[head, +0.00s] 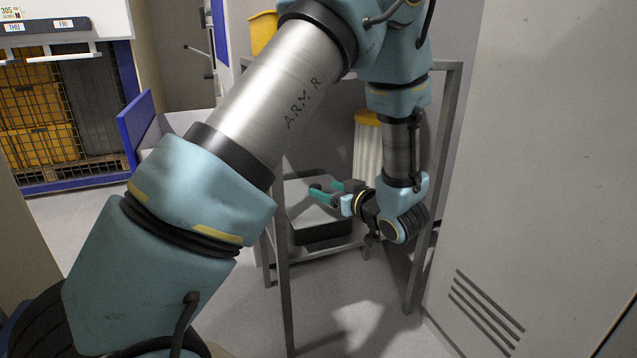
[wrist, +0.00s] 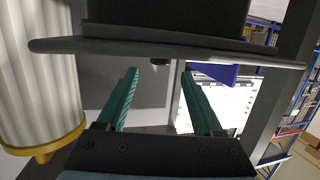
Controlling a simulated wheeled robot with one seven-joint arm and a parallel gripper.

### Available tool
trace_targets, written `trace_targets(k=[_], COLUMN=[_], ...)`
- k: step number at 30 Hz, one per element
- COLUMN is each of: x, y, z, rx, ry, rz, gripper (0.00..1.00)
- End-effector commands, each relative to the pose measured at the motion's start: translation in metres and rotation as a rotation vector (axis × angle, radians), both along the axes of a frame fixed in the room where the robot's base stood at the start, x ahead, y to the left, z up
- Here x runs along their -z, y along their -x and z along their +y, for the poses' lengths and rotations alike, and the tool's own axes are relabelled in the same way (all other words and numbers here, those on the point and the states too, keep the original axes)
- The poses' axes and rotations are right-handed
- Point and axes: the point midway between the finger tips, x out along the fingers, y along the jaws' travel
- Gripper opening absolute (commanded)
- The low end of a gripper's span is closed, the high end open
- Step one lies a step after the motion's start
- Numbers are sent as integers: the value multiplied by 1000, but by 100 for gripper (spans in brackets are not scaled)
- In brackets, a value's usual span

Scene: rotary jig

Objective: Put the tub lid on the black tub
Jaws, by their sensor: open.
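The black tub (head: 322,233) stands on a low shelf of a grey metal rack. The tub lid (head: 300,200), a flat dark grey plate, lies on top of it. The wrist view is upside down: the black tub (wrist: 165,15) fills the top edge, and the lid (wrist: 100,47) spans its mouth and sticks out past both sides. I cannot tell whether it is pressed fully home. My gripper (head: 325,195), with teal fingers, is open and empty just above the lid. The two fingers (wrist: 158,72) are well apart and clear of it.
A white ridged cylinder with a yellow cap (head: 368,118) stands close behind my gripper. Rack posts (head: 281,290) frame the shelf. A grey cabinet (head: 540,180) closes the right side. A yellow bin (head: 262,32) sits higher up. The floor to the left is clear.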

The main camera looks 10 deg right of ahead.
Motion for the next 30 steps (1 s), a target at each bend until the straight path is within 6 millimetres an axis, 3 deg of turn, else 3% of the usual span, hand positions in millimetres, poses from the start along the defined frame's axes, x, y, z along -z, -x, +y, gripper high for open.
trace_targets(k=[3, 10, 30], x=[-8, -12, -12], y=[24, 53, 59], z=[-9, -18, -20], rx=[3, 1, 0], ry=[-1, -1, 0], rz=[1, 0, 0], gripper=[68, 68, 68])
